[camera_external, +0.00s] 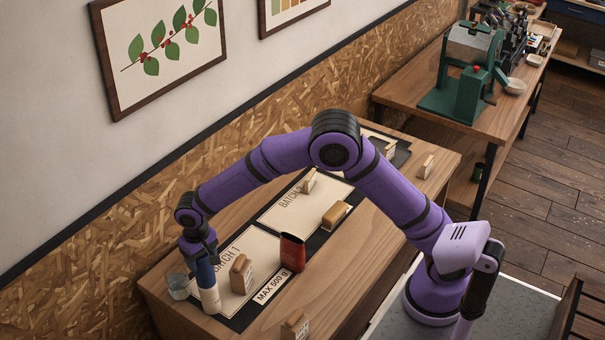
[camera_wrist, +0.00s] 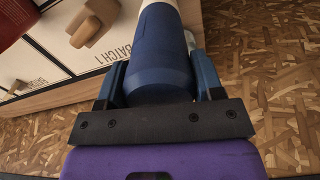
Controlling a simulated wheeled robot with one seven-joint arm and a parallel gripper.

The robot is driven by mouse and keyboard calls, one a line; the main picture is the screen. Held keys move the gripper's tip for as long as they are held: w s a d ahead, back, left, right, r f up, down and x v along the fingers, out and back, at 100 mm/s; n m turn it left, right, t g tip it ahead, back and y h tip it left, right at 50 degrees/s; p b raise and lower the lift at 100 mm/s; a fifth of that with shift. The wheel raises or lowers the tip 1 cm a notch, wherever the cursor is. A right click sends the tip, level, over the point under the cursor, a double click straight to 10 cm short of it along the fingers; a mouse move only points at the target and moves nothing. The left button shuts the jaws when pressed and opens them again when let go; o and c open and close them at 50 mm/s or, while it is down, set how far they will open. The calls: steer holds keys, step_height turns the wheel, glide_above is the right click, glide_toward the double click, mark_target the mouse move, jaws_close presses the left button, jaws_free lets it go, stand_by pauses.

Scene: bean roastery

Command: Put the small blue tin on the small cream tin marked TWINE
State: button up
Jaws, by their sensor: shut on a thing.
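The small blue tin (camera_external: 205,272) is upright between the fingers of my gripper (camera_external: 200,252) at the front left of the table. It fills the middle of the wrist view (camera_wrist: 162,55), with one finger of my gripper (camera_wrist: 161,80) on each side. A pale cream tin (camera_external: 210,300) stands directly below the blue tin, and a bit of it shows at the top of the wrist view (camera_wrist: 160,2). The two tins look lined up and touching or nearly so; I cannot tell if there is a gap. Any TWINE marking is not readable.
A clear glass (camera_external: 178,285) stands close left of the tins. A MAX 500 g label (camera_external: 272,284) lies in front.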

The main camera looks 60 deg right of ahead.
steer(key=shift+f, duration=0.15)
steer(key=o, duration=1.1)
step_height(320, 180, up, 12)
steer(key=shift+r, duration=0.2)
